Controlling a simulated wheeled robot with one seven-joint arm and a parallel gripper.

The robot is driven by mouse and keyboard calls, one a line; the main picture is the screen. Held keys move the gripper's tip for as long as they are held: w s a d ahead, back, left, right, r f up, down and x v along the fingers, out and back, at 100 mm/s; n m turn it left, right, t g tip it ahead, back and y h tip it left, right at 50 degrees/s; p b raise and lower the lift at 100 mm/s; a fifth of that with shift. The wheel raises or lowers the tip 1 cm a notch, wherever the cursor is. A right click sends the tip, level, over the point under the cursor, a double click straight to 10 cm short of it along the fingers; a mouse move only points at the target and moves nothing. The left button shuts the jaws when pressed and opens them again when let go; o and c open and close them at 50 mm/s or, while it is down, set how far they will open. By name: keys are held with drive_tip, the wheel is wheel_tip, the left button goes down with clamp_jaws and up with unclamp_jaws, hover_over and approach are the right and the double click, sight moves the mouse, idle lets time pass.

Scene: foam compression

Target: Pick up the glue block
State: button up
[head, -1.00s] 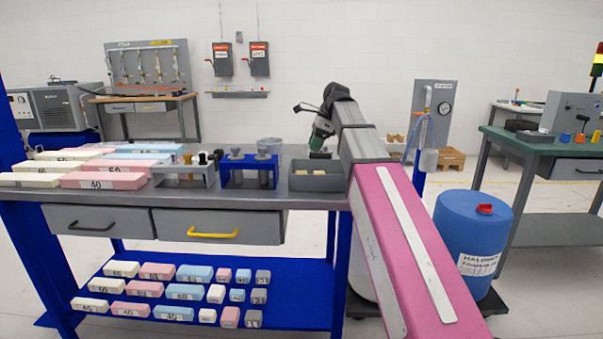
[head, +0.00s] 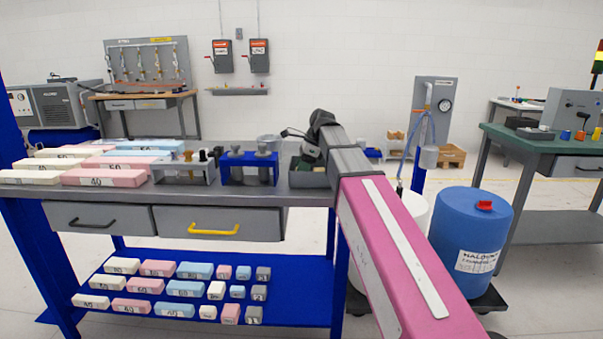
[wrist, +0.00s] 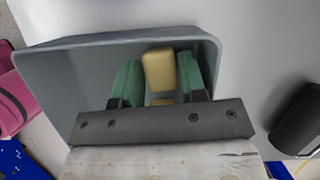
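A pale yellow block (wrist: 158,70), which I take for the glue block, lies in a grey bin (wrist: 60,75) in the wrist view. My gripper (wrist: 158,78) reaches down into the bin, one green finger on each side of this block. The fingers are spread, with very little room beside the block; whether they touch it is unclear. A second yellow piece (wrist: 163,101) shows partly behind the gripper's dark bar. In the head view the bin (head: 301,180) stands at the bench's right end. My arm covers part of it, and the blocks are hidden there.
A blue stand (head: 248,168) and a grey rack (head: 183,172) stand left of the bin. Foam blocks (head: 103,178) cover the bench's left side. A dark cylinder (wrist: 298,120) is right of the bin in the wrist view. A blue drum (head: 468,240) stands on the floor at right.

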drive_tip(key=shift+c, duration=0.3)
drive_tip(key=c, duration=0.5)
drive_tip(key=shift+r, duration=0.1)
